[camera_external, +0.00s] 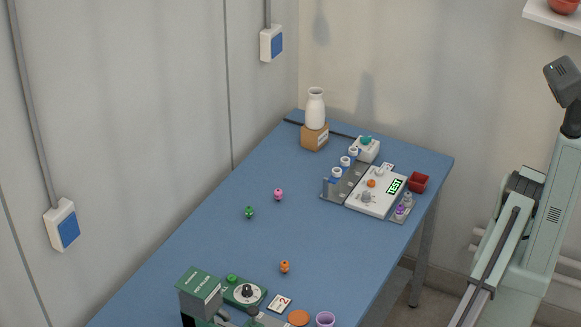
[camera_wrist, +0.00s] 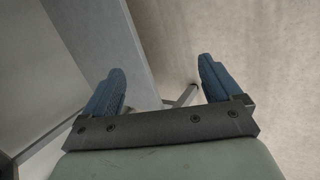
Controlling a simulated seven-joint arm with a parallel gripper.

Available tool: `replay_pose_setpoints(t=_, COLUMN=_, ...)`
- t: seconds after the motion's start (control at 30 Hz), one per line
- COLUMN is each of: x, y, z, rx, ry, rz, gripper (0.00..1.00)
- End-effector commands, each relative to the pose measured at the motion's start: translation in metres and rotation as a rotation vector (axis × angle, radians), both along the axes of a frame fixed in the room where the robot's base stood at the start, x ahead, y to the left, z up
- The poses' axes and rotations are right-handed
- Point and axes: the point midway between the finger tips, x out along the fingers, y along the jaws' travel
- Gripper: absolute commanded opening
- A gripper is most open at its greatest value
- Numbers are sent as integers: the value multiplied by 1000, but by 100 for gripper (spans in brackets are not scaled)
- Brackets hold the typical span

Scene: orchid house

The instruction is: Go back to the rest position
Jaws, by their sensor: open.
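My gripper (camera_wrist: 161,65) shows in the wrist view with its two blue fingers wide apart. Nothing is between the fingers. Beyond them are pale wall or floor surfaces and a thin grey leg or bar. In the external view I cannot make out the gripper's fingers. The blue table (camera_external: 215,240) there has no gripper over its visible top.
A white bottle (camera_external: 316,108) stands on a cardboard box (camera_external: 314,137) at the back. A white device (camera_external: 376,192), a vial rack and a red bin (camera_external: 418,182) are at the right. Small pink (camera_external: 278,194), green (camera_external: 249,212) and orange (camera_external: 284,267) pieces lie mid-table. Green equipment (camera_external: 200,290) stands in front.

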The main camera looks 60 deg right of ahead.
Motion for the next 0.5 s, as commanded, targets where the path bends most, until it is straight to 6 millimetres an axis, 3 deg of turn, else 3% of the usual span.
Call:
replay_pose_setpoints(t=0.1, x=20, y=-31, z=-25, rx=-42, ry=-37, rz=-7, gripper=92)
replay_pose_setpoints(t=0.2, x=46, y=-63, z=-38, rx=-69, ry=-41, rz=-38, gripper=92)
replay_pose_setpoints(t=0.37, x=88, y=-118, z=-49, rx=-100, ry=-13, rz=-113, gripper=92)
replay_pose_setpoints(t=0.5, x=123, y=-174, z=-55, rx=-121, ry=32, rz=-196, gripper=92)
